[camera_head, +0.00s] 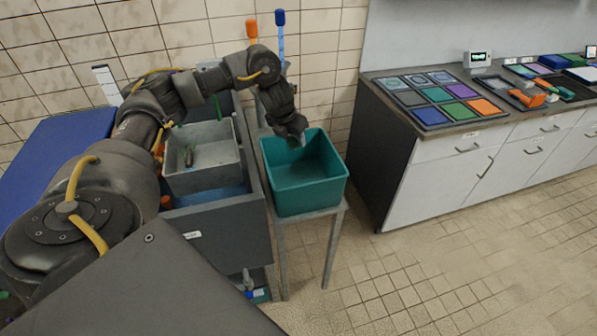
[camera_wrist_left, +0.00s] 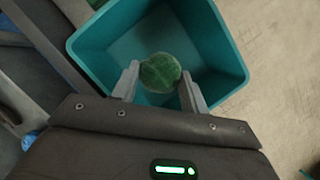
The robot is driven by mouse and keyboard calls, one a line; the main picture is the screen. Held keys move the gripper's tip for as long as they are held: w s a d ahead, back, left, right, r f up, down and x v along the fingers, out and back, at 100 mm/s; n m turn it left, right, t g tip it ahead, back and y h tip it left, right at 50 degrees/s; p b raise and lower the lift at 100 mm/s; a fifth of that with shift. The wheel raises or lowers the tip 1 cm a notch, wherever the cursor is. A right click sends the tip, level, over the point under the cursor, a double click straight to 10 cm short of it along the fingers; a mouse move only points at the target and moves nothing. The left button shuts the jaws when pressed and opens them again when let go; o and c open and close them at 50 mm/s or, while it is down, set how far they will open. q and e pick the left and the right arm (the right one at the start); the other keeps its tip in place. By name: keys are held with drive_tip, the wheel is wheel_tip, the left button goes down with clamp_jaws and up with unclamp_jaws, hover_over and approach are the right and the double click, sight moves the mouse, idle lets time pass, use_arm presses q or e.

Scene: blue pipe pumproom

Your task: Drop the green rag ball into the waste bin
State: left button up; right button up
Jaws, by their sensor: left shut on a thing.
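The teal waste bin (camera_head: 303,190) stands on a narrow grey stand in the middle of the head view. My left gripper (camera_head: 298,140) reaches from the left over the bin and points down into its opening. In the left wrist view the green rag ball (camera_wrist_left: 160,72) sits between the two fingertips of my left gripper (camera_wrist_left: 158,85), which is shut on it. The teal bin (camera_wrist_left: 222,55) spreads below the ball there, with its inside in view. The ball is hidden in the head view. My right gripper is not in view.
A grey sink unit (camera_head: 225,240) with a grey tray (camera_head: 205,170) stands left of the bin. Two brushes (camera_head: 252,30) with orange and blue ends stand behind. A counter (camera_head: 450,160) with coloured tiles is at the right. The tiled floor in front is clear.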

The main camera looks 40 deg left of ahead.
use_arm(q)
drive_tip(key=shift+f, duration=0.1)
drive_tip(key=o, duration=0.9)
drive_tip(key=shift+c, duration=0.2)
drive_tip(key=shift+o, duration=0.9)
drive_tip(key=shift+s+r, duration=0.1)
drive_tip(key=shift+r, duration=0.1)
drive_tip(key=p+v, duration=0.2)
drive_tip(key=v, duration=0.8)
drive_tip(key=shift+r+p, duration=0.15)
drive_tip(key=shift+p, duration=0.2)
drive_tip(key=shift+s+d, duration=0.1)
drive_tip(key=shift+s, duration=0.05)
